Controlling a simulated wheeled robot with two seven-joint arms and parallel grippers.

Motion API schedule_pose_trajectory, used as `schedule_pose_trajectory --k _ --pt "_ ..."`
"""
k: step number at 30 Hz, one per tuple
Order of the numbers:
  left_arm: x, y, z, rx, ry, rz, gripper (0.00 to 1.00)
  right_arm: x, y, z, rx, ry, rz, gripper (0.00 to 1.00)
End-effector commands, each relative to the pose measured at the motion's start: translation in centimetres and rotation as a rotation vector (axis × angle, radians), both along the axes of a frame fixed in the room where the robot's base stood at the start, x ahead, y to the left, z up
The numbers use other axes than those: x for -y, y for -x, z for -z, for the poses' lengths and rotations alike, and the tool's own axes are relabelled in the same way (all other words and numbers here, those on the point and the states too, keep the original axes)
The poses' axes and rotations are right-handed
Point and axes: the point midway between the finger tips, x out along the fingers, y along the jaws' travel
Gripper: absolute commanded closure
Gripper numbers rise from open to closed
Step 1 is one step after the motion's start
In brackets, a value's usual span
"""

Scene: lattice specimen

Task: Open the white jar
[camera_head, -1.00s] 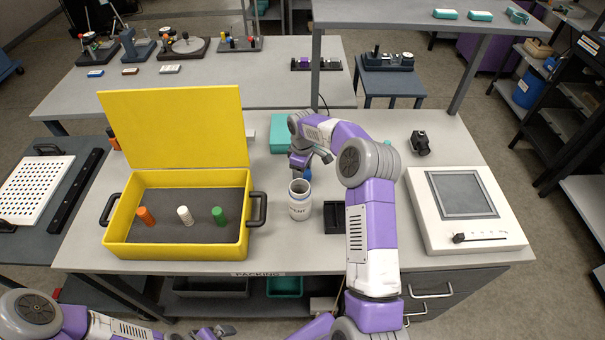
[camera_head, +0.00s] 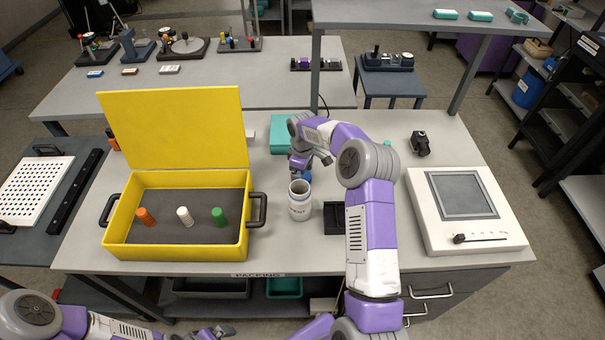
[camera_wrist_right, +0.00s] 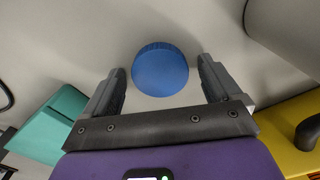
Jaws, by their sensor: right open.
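The white jar (camera_head: 299,204) stands upright on the table right of the yellow case, its mouth uncovered. A round blue lid (camera_wrist_right: 160,75) lies on the table just behind the jar; it is partly hidden by my gripper in the head view. My right gripper (camera_wrist_right: 162,66) is open above the lid, with one finger on each side and small gaps to it. In the head view the right gripper (camera_head: 303,172) is just behind the jar, its fingers mostly hidden. My left gripper (camera_head: 213,332) is low at the bottom edge, away from the jar, its jaws unclear.
The open yellow case (camera_head: 180,252) holds an orange, a white and a green vial. A black tray (camera_head: 334,222) sits right of the jar, and a white device with a screen (camera_head: 470,235) farther right. A teal box (camera_head: 283,135) lies behind. The front table strip is clear.

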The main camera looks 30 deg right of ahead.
Motion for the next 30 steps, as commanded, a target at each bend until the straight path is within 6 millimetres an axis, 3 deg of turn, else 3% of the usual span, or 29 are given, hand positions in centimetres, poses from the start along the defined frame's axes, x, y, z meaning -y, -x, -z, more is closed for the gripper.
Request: schedule_pose_trajectory --k 15,20,26,30 --pt "0.0 0.0 -1.3 0.0 0.0 0.0 0.0 0.1 -0.1 -10.1 0.005 0.002 0.002 0.09" --pt "0.0 0.0 -1.5 0.0 0.0 0.0 0.0 0.0 -0.1 -11.6 0.004 0.001 0.0 0.09" --pt "0.0 0.0 -1.5 0.0 0.0 0.0 0.0 0.0 0.0 -12.0 0.001 0.0 0.0 0.09" --pt "0.0 0.0 -2.6 0.0 0.0 0.0 0.0 0.0 -0.1 -13.0 0.001 0.0 0.0 0.09"
